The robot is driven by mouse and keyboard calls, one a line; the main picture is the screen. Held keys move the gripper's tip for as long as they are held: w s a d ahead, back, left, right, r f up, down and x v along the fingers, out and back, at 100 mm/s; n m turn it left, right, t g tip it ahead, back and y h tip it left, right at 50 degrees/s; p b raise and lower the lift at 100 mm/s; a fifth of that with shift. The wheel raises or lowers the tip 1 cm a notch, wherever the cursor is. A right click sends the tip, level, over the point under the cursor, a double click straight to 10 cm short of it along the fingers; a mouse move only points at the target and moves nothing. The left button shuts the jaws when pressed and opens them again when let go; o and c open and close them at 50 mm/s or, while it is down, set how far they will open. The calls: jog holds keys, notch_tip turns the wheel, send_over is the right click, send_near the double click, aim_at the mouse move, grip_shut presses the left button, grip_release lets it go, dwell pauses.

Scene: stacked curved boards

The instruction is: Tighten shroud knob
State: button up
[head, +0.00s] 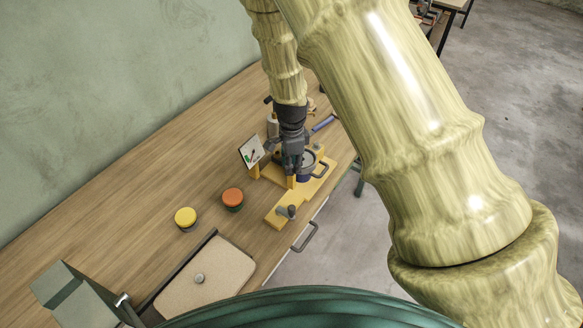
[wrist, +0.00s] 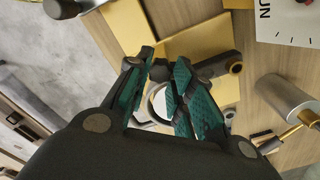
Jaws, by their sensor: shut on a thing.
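My gripper (head: 292,168) reaches down over a yellow fixture (head: 311,184) on the wooden bench. In the wrist view, its two green-padded fingers (wrist: 160,88) are close together, shut on a small dark part that appears to be the shroud knob (wrist: 159,72). The fingers hide most of it. In the head view, a dark ring-like part (head: 320,168) shows beside the gripper. A separate grey knob (head: 287,211) sits on the near yellow plate. How tight the held knob is cannot be seen.
A small tilted card (head: 251,151) stands left of the fixture. Orange-topped (head: 232,197) and yellow-topped (head: 185,217) round pieces sit on the bench (head: 130,200). A beige board with a small knob (head: 200,278) lies nearer. A grey cylinder (wrist: 284,97) is close on the right in the wrist view.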

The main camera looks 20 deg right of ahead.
jog(key=shift+m, duration=0.7)
jog(key=m, duration=0.3)
jog(key=shift+m, duration=1.9)
jog(key=shift+m, duration=0.5)
jog(key=o, duration=0.7)
jog(key=shift+m, duration=0.3)
